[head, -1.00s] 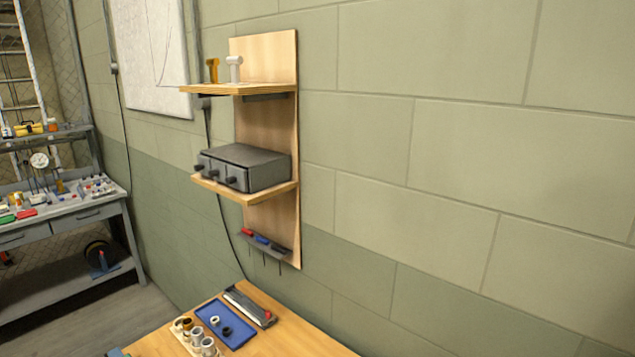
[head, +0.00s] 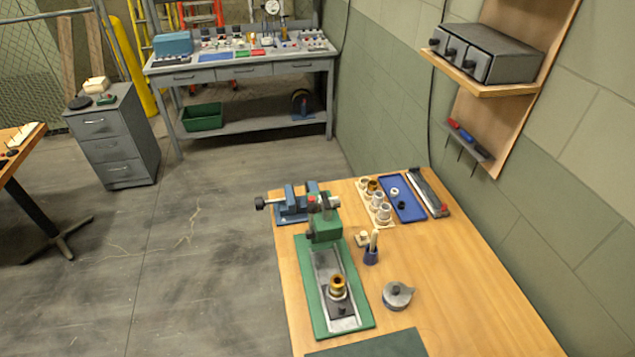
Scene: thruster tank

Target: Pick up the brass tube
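A short brass-coloured tube-like piece (head: 338,286) stands upright on the dark block of a green-based bench device (head: 310,290) on the wooden table. Another small brass-coloured cylinder (head: 371,186) stands at the far end of a pale rack, beside several white-grey cylinders (head: 383,213). I cannot tell from this view which of the two is the brass tube. Neither of my grippers is in the head view.
The wooden table (head: 470,290) has clear room at its right. A grey lidded pot (head: 397,296), a dark blue holder (head: 371,255), a blue tray (head: 409,204) and a blue vise (head: 292,206) stand on it. A wall shelf (head: 480,90) overhangs at the right.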

